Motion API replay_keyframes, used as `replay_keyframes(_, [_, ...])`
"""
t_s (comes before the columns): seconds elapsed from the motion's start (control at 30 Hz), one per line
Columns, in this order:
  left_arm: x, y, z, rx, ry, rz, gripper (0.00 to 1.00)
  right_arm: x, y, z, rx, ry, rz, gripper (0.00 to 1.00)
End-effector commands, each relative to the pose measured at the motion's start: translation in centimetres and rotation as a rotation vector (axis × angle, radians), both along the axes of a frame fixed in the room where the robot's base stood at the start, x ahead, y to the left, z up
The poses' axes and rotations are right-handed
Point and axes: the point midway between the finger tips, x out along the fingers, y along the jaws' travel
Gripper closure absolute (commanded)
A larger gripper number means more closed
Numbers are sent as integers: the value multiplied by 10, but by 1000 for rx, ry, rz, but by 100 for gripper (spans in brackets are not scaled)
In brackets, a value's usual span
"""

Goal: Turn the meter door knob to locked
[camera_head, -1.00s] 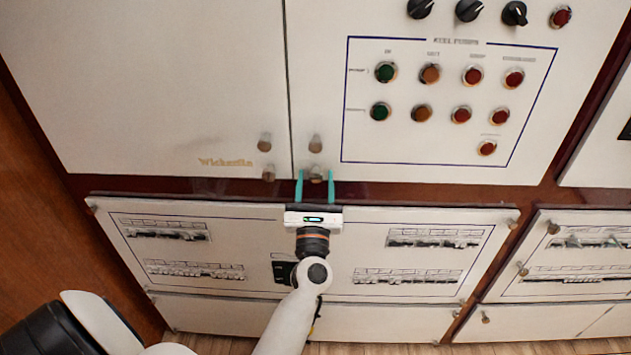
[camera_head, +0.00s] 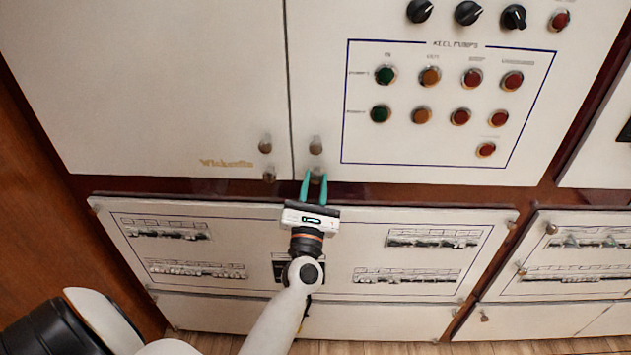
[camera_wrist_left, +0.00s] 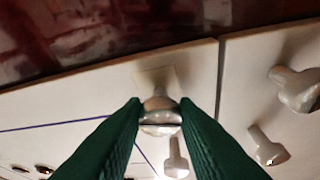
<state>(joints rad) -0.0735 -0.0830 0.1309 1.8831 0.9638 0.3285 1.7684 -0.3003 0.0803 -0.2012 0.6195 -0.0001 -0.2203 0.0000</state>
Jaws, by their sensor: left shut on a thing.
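A small metallic knob (camera_head: 316,176) sits at the bottom edge of the white upper right door (camera_head: 325,110), just right of the door seam. My left gripper (camera_head: 316,174) reaches up to it from below, its green fingers shut on this knob. In the left wrist view the knob (camera_wrist_left: 160,112) shows between the two fingertips (camera_wrist_left: 160,115), on a pale square plate. The fingers hide part of it, and I cannot read any lock mark. My right gripper is not in view.
Another knob (camera_head: 316,145) is just above the held one. Two more knobs, an upper one (camera_head: 265,144) and a lower one (camera_head: 269,173), are left of the seam. A keel pumps panel (camera_head: 440,140) with coloured buttons is to the right. Breaker panels (camera_head: 330,212) lie below.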

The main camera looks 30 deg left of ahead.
Motion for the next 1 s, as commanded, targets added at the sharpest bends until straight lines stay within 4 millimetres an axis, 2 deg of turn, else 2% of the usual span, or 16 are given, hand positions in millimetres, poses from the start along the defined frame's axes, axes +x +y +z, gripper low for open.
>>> replay_keyframes(0.57, [-2,3,8,468,288,-1,96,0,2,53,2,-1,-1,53])
replay_keyframes(1.0, [-3,4,12,820,504,-1,96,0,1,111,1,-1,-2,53])
